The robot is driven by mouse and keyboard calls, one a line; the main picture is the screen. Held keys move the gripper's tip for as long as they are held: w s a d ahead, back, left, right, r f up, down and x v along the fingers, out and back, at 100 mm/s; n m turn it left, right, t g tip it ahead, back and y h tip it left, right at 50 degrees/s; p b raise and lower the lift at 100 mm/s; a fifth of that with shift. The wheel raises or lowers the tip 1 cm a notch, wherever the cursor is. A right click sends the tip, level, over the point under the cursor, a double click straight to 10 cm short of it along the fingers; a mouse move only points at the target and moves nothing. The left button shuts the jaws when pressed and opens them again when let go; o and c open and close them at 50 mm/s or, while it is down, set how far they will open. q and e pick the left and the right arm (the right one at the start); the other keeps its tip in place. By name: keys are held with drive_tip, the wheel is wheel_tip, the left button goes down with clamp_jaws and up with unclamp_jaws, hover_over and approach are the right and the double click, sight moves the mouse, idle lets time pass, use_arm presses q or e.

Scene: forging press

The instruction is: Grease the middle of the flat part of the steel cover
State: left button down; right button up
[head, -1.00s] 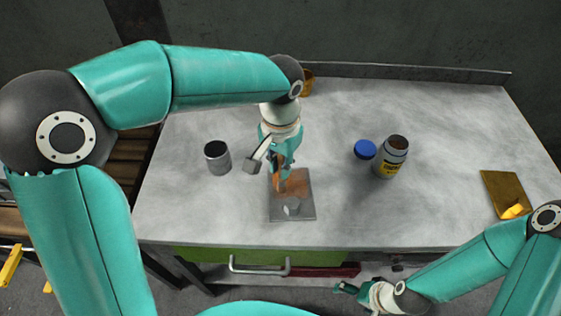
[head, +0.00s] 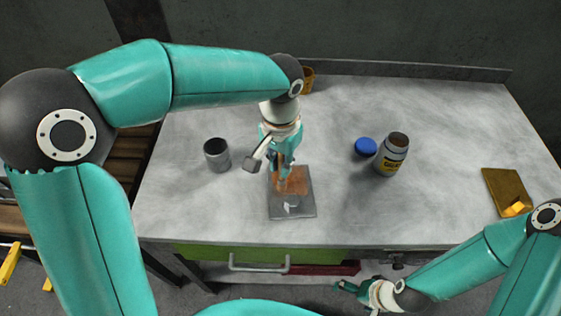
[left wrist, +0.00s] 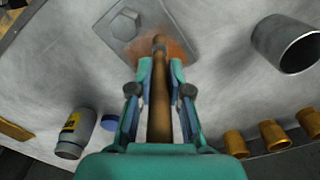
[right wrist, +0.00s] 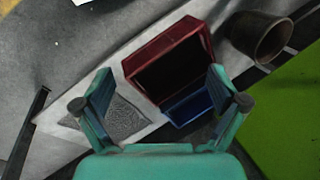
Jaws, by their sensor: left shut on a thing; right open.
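The steel cover (head: 305,207) is a grey square plate lying flat on the table, with a raised bolt-like knob (left wrist: 125,22) on it. A brown-orange smear (head: 297,183) covers part of its flat area beside the knob. My left gripper (head: 285,165) is shut on a brown rod-like tool (left wrist: 160,115), above the cover. The tool's tip is over the brown smear in the left wrist view; whether it touches cannot be told. My right gripper (right wrist: 160,95) is open and empty, low in front of the table.
An open jar with a yellow label (head: 392,157) stands beside a blue lid (head: 365,146). A grey metal cup (head: 217,156) stands left of the cover. A brass plate (head: 503,188) lies at right. Several brass cups (left wrist: 273,135) stand farther back. Red (right wrist: 170,55) and blue (right wrist: 190,104) bins are below.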

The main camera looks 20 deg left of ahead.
use_arm(q)
drive_tip(key=shift+f, duration=0.2)
drive_tip(key=shift+s, duration=0.1)
drive_tip(key=shift+s+d+r, duration=0.1)
drive_tip(key=shift+s, duration=0.2)
drive_tip(key=shift+w, duration=0.1)
